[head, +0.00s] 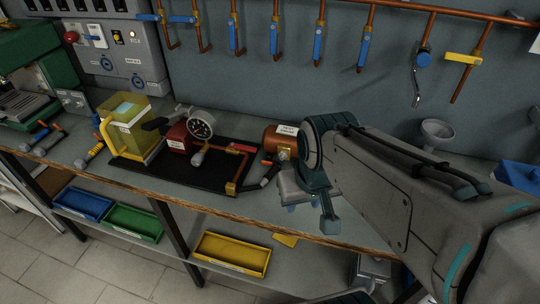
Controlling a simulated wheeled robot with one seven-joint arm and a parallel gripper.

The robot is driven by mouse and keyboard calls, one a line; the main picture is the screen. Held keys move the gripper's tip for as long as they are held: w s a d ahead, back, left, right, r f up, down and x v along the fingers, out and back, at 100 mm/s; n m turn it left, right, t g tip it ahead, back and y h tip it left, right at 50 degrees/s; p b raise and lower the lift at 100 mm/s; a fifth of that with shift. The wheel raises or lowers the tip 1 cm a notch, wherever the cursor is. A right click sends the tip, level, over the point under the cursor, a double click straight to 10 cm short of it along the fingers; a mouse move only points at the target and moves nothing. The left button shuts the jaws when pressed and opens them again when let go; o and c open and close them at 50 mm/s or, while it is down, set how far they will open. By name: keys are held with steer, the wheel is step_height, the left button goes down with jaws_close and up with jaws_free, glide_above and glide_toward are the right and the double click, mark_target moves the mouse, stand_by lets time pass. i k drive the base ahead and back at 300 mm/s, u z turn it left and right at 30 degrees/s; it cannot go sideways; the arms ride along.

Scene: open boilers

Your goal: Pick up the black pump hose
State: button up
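A short black hose-like piece (266,178) lies at the right end of the black mat (160,178), by the copper pipework; it is small, and I cannot tell for sure that it is the pump hose. My gripper (310,208) is just right of it, over the front part of the workbench. My wrist and arm cover the bench to its right. The gripper points away and down, partly hidden by my arm, and its finger gap is unclear. I see nothing clearly held in it.
On the mat stand a yellow container (134,138), a red pump (178,137) and a round gauge (201,124). A copper cylinder (280,139) stands close by my wrist. Copper pipes with blue valves (317,42) hang above. Blue, green and yellow trays (232,254) sit below the bench edge.

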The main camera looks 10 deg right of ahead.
mark_target(277, 166)
steer(key=k, duration=0.4)
steer(key=u, duration=0.85)
steer(key=i, duration=0.8)
steer(key=z, duration=1.2)
